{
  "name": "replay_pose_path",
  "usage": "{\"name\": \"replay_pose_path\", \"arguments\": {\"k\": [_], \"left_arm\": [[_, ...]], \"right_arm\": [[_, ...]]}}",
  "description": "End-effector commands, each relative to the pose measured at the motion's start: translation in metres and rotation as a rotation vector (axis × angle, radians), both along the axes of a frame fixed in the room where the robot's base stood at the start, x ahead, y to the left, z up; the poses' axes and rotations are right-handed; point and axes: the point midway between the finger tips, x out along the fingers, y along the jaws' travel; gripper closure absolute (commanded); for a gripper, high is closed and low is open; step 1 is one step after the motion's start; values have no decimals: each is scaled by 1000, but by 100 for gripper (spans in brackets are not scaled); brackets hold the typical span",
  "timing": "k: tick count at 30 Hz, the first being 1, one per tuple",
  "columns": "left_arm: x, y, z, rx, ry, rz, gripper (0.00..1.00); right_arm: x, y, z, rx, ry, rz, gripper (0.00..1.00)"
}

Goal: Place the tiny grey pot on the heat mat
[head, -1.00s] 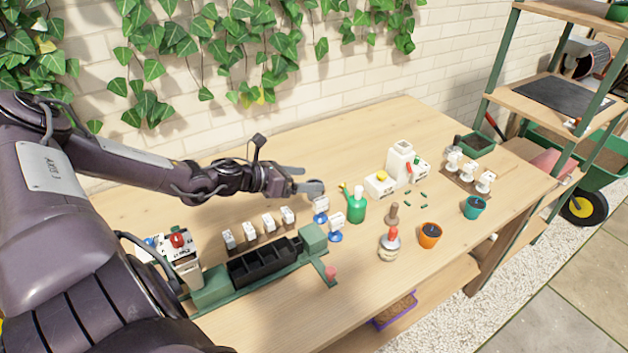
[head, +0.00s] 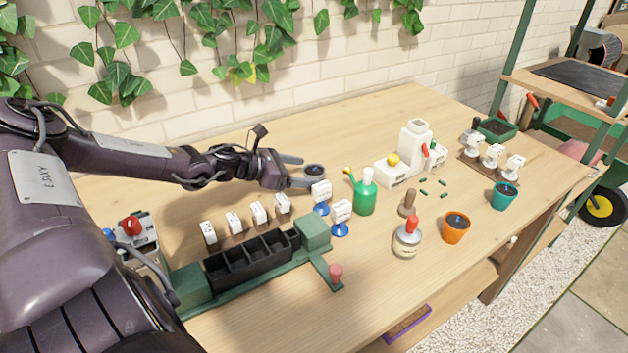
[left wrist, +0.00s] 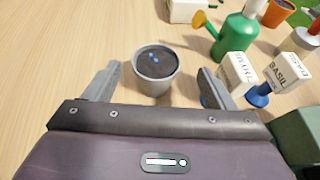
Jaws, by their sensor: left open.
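The tiny grey pot (head: 315,174) stands upright on the bench, filled with dark soil. In the left wrist view the grey pot (left wrist: 152,87) shows a few blue specks on its soil. My left gripper (head: 297,171) is open and low over the bench, its fingers pointing at the pot. In the left wrist view the open fingers (left wrist: 157,75) lie on either side of the pot, with gaps on both sides. A flat dark mat (head: 590,77), which looks like the heat mat, lies on the shelf at the right. My right gripper is not in view.
White-labelled blue stands (head: 341,212) and a green watering bottle (head: 365,197) are close to the pot. A black tray in a green frame (head: 250,258) lies in front. An orange pot (head: 456,228) and a teal pot (head: 504,196) stand to the right. The bench behind is clear.

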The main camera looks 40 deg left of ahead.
Motion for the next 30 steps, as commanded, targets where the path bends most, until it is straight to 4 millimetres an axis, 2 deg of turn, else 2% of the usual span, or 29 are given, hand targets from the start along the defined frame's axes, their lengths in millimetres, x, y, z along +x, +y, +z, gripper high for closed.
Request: {"name": "replay_pose_path", "arguments": {"k": [9,21,30], "left_arm": [[35,-9,-15,-6,-4,2,23],[41,-13,-17,0,1,0,23],[41,-13,-17,-2,2,0,62]], "right_arm": [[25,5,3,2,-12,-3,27],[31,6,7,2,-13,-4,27],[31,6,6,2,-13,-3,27]]}}
